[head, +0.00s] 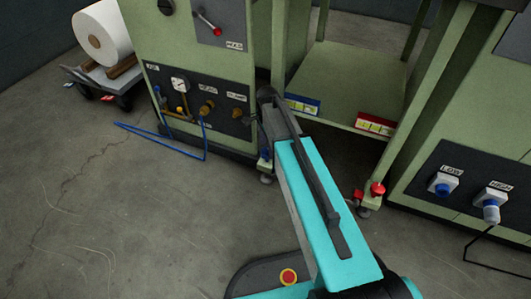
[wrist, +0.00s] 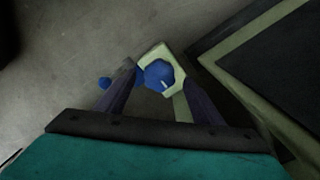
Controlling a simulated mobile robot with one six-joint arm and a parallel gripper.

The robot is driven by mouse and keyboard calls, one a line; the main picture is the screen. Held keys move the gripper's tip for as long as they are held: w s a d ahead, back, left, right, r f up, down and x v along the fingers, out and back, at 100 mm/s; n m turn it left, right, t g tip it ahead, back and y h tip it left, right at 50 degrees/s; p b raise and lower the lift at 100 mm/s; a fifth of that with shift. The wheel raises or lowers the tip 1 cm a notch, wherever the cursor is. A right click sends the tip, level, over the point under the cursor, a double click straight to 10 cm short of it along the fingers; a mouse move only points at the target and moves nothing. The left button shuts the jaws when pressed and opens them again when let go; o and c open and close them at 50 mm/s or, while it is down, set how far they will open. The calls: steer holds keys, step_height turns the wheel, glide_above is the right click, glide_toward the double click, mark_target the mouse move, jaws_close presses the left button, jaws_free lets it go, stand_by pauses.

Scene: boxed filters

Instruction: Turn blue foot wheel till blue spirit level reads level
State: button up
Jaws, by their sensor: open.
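The blue foot wheel (wrist: 158,74) shows in the wrist view, on a pale green foot bracket, with a white mark on its face. My gripper (wrist: 158,82) is open, with one finger on each side of the wheel; I cannot tell whether either touches it. In the head view the blue foot wheel (head: 265,157) shows in part beside my turquoise arm, and my fingertips are hidden. The blue spirit level (head: 302,105) lies at the left of the green frame's lower shelf edge. Its bubble is too small to read.
A red spirit level (head: 375,124) and a red foot wheel (head: 377,189) are at the frame's right side. A gauge panel (head: 200,104) stands left, with a blue hose (head: 165,143) on the floor. LOW (head: 441,184) and HIGH knobs are right.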

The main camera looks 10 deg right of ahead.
steer(key=shift+f+b, duration=0.4)
steer(key=shift+f, duration=0.8)
